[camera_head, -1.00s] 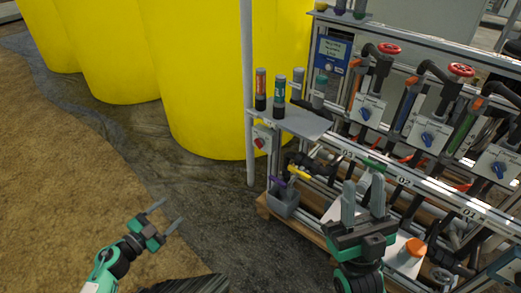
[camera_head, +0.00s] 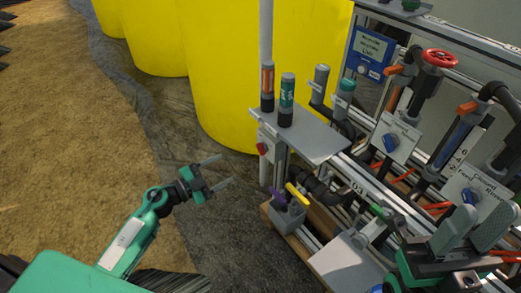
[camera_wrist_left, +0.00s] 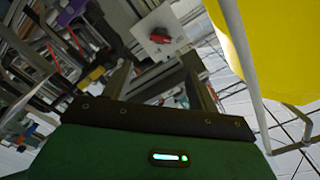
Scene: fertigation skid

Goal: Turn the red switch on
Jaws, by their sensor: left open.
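The red switch (camera_head: 262,148) is a small red knob on a light grey box, fixed beside the grey post below the shelf. In the left wrist view the red switch (camera_wrist_left: 161,38) shows on its pale plate, beyond the fingertips and roughly between them. My left gripper (camera_head: 225,170) is open and empty, to the left of the switch and a little lower in the picture, apart from it. Its two fingers also show in the left wrist view (camera_wrist_left: 157,62). My right gripper (camera_head: 484,210) is at the lower right, its fingers apart with nothing between them.
A grey shelf (camera_head: 318,142) with two dark bottles juts out above the switch. A vertical grey post (camera_head: 266,50) and yellow tanks (camera_head: 215,70) stand behind. Below is a grey box (camera_head: 288,217) with purple and yellow handles. The floor at left is clear.

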